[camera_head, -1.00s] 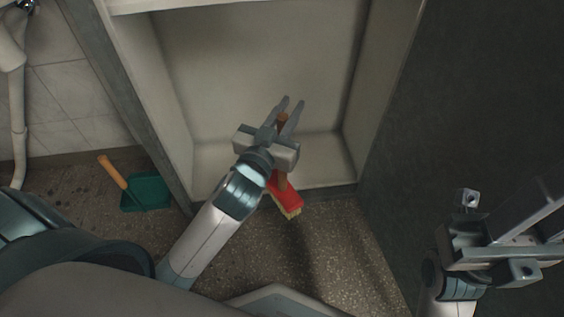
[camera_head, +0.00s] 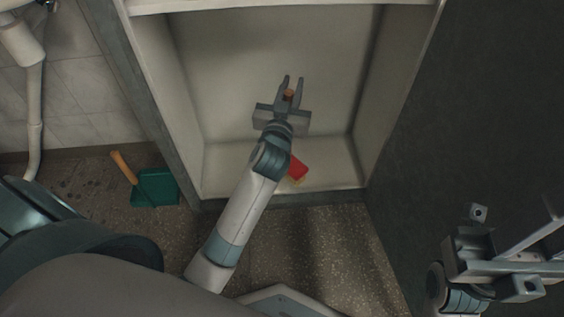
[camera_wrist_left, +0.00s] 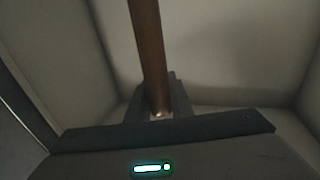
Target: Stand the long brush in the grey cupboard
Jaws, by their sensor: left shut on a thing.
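The long brush (camera_head: 298,167) has a red head with pale bristles and a brown wooden handle. In the head view the head shows just right of my left arm, over the cupboard's floor near its front edge; whether it touches the floor I cannot tell. My left gripper (camera_head: 290,87) is inside the cupboard opening, shut on the handle, whose top end shows between the fingers. The handle (camera_wrist_left: 148,50) also shows in the left wrist view, between the fingers. The grey cupboard (camera_head: 215,165) is open-fronted with pale inner walls. My right gripper (camera_head: 510,258) is at the lower right, its fingertips unclear.
A green dustpan (camera_head: 155,188) with an orange handle lies on the speckled floor left of the cupboard. A white pipe (camera_head: 33,110) runs down the left wall. A dark panel (camera_head: 450,110) stands on the right. The cupboard's inside looks otherwise empty.

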